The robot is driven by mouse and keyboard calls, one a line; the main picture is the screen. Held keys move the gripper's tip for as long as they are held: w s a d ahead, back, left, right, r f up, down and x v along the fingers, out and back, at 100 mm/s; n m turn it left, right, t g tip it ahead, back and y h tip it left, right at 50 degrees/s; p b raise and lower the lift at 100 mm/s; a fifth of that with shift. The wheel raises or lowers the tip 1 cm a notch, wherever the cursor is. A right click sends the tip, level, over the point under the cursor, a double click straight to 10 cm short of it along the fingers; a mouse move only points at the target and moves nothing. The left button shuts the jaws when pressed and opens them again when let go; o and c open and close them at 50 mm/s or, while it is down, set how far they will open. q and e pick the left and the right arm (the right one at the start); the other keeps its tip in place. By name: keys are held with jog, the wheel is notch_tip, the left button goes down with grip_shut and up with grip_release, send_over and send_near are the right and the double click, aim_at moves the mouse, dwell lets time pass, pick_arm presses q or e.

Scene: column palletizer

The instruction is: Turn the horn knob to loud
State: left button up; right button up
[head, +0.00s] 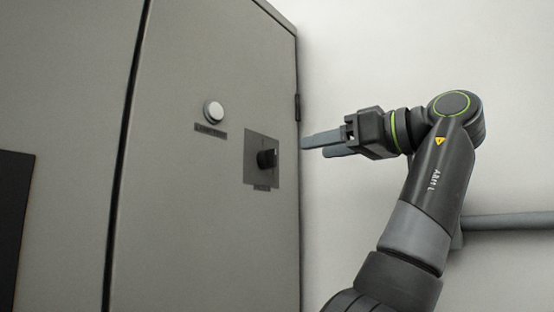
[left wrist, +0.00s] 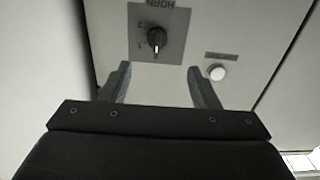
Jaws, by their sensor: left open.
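The horn knob (head: 266,159) is a black rotary knob on a dark square plate (head: 258,178) on the grey cabinet door. In the left wrist view the knob (left wrist: 156,39) shows a white pointer line at its lower side. The plate's HORN lettering is upside down there, with small marks that look like 1 and 2 on its left. I cannot read which mark means loud. My left gripper (head: 314,146) is open and empty, to the right of the knob and apart from it. In the wrist view its fingers (left wrist: 160,68) point toward the plate. My right gripper is not in view.
A round white button (head: 213,111) with a dark label sits left of and above the knob. The grey cabinet (head: 190,220) has a door seam at left and a hinge at its right edge. A grey pipe (head: 510,221) runs along the pale wall at right.

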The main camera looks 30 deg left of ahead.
aim_at(275, 157)
pick_arm(q)
jog(key=a, duration=0.3)
jog(key=w+a, duration=0.1)
jog(key=a, duration=0.2)
jog(key=shift+w+a+f+p, duration=0.1)
jog(key=shift+w+a+p, duration=0.05)
jog(key=shift+a+p, duration=0.15)
jog(key=a+p, duration=0.1)
jog(key=a, duration=0.2)
jog(key=shift+a, duration=0.95)
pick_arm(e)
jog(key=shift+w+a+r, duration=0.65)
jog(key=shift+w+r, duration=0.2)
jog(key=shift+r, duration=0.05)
pick_arm(q)
jog(key=shift+d, duration=0.1)
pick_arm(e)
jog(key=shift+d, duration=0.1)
pick_arm(q)
jog(key=shift+c, duration=0.6)
jog(key=c, duration=0.9)
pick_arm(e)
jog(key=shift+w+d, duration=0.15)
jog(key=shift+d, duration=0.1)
